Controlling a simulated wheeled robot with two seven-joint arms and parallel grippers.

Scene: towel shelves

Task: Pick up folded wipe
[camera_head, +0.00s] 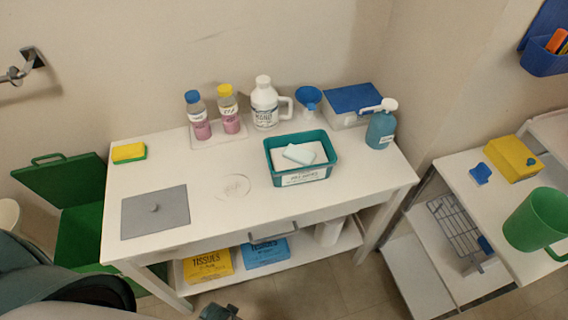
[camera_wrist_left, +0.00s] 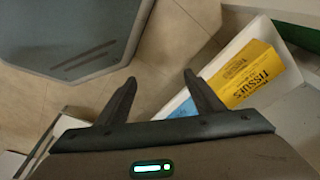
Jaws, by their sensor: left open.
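The folded wipe (camera_head: 300,153) is a small pale white, bluish-edged pad. It lies tilted on top of white contents inside a teal bin (camera_head: 304,177) with a front label, on the white table. My left gripper (camera_wrist_left: 160,77) is open and empty in the left wrist view, its two dark fingers spread above the floor beside the lower shelf. It is low and well away from the wipe. In the head view only a dark piece shows at the bottom edge, perhaps of that gripper. My right gripper is not seen.
Bottles, a white jug (camera_head: 265,104), a blue funnel (camera_head: 308,97) and a pump bottle (camera_head: 381,128) stand behind the bin. Yellow tissues (camera_head: 208,266) sit on the lower shelf. The table front is clear.

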